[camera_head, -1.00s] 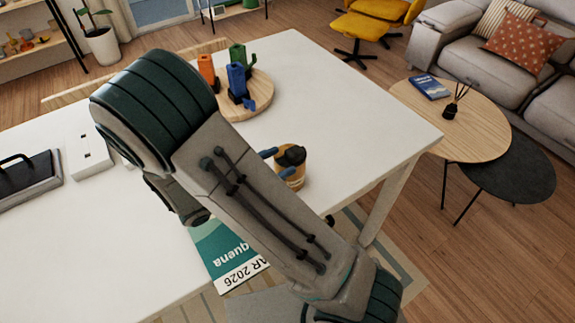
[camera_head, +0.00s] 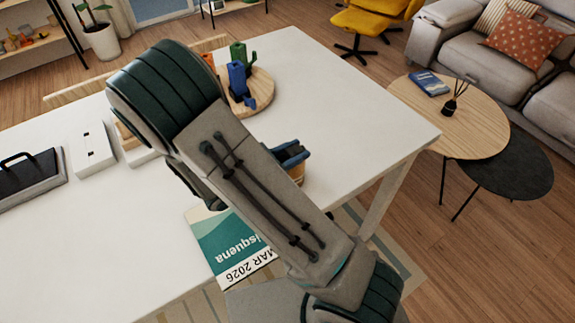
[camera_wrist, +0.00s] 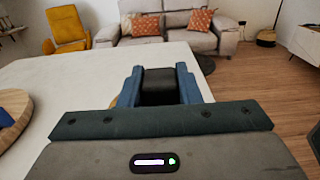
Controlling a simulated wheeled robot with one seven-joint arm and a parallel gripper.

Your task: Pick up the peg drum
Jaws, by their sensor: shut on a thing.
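The peg drum (camera_head: 299,174) is a small tan, round thing with a dark top, near the right side of the white table. In the head view my forearm hides most of it. My gripper (camera_head: 291,152) has blue fingers and is at the drum's top. In the wrist view my gripper (camera_wrist: 160,86) is shut on the dark top of the peg drum (camera_wrist: 160,92), with one finger on each side. I cannot tell whether the drum touches the table.
A round wooden board (camera_head: 262,88) with orange, blue and green holders stands farther back on the white table (camera_head: 350,110). A calendar booklet (camera_head: 225,245) lies near the front edge. A white box (camera_head: 92,150) and a black-handled case (camera_head: 30,180) are at left.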

